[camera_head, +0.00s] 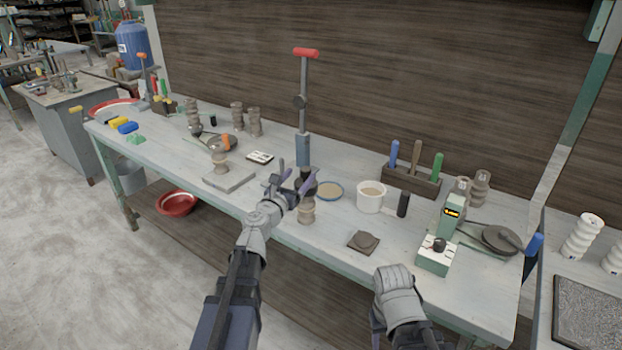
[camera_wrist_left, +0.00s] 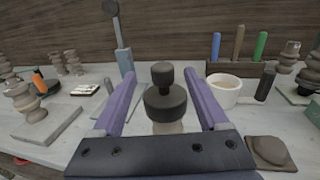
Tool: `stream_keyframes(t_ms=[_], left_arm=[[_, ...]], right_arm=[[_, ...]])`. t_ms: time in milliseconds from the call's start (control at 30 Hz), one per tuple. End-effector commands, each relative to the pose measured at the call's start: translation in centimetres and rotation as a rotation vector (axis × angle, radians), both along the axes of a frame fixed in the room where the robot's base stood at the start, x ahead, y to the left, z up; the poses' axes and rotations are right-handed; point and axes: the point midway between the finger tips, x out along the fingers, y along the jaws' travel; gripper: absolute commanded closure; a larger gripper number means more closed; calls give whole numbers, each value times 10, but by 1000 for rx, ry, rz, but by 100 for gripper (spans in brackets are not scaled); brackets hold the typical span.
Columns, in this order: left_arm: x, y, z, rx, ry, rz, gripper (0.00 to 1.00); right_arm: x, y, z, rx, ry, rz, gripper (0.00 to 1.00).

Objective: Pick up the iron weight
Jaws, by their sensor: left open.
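The iron weight (camera_wrist_left: 165,102) is a black cylinder with a narrow neck and a round knob, upright between my left fingers in the left wrist view. In the head view the weight (camera_head: 305,180) is partly hidden by the gripper. A tan ribbed clay piece (camera_head: 306,211) shows just below it; the weight seems to rest on it. My left gripper (camera_head: 295,177) is open, with a purple finger on each side of the weight. In the wrist view, gaps show between the weight and both fingers of the gripper (camera_wrist_left: 161,80). My right arm shows at lower right, without visible jaws.
A grey slab (camera_head: 230,181) with a clay piece lies left. A brown clay block (camera_head: 363,241) lies near the front edge.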

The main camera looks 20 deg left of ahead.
Motion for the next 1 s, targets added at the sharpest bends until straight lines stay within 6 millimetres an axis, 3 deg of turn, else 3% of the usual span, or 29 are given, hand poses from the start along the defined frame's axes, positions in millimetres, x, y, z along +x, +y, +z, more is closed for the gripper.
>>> stream_keyframes(t_ms=[167, 400, 667, 1000], left_arm=[[2, 1, 0, -4, 0, 2, 23], [25, -3, 0, -3, -1, 0, 23], [32, -5, -2, -2, 0, 0, 23], [76, -14, -5, -2, 0, 0, 23]], right_arm=[[0, 0, 0, 0, 0, 0, 50], [0, 0, 0, 0, 0, 0, 50], [0, 0, -2, 0, 0, 0, 50], [0, 0, -5, 0, 0, 0, 50]])
